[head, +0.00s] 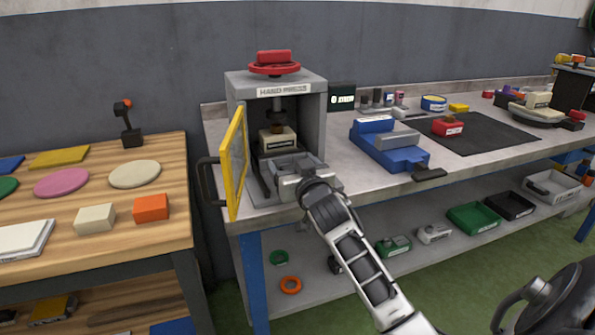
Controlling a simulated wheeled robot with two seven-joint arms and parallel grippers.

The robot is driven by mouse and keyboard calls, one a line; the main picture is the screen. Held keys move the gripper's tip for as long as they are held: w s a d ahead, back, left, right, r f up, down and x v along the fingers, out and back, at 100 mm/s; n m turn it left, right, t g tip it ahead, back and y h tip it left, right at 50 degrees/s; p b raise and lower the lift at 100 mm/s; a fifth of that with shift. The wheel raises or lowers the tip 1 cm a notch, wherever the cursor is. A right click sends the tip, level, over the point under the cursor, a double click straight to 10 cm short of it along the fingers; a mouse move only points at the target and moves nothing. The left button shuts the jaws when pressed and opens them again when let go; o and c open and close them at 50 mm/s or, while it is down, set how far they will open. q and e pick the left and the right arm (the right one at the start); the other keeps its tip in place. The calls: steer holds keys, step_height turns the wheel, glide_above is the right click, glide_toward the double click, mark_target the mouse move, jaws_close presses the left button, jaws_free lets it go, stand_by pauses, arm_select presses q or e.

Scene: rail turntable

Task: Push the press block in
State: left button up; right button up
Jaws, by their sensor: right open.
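The grey hand press (318,110) stands at the left end of the grey workbench, with a red handwheel (274,66) on top. Its yellow-framed door (236,160) is swung open to the left. The press block (277,139), pale with a dark top piece, sits inside the press under the spindle. My right gripper (293,170) is open at the front of the press opening, just in front of and below the block. Whether it touches the block or the press floor I cannot tell. My left gripper is not in view.
A blue vise-like fixture (385,150) stands right of the press. A red block (447,126) sits on a dark mat (490,134) farther right. The wooden table (100,238) at left holds discs and blocks. The open door stands close to my gripper's left.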

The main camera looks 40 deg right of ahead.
steer(key=v, duration=1.5)
steer(key=shift+s, duration=0.35)
steer(key=shift+a, duration=0.15)
steer(key=s+a+f+n+g+y+p, duration=0.1)
steer(key=s+a+f+n+g+y, duration=0.2)
steer(key=s+a+f, duration=0.3)
steer(key=s+a+f+n+g+y+p, duration=0.1)
steer(key=s+a+f+y, duration=0.4)
steer(key=a+f, duration=1)
steer(key=n+g+y, duration=0.1)
steer(key=g, duration=0.1)
steer(key=shift+s+a+n+g, duration=0.25)
steer(key=shift+s+n+g, duration=0.05)
steer(key=shift+s+n, duration=0.1)
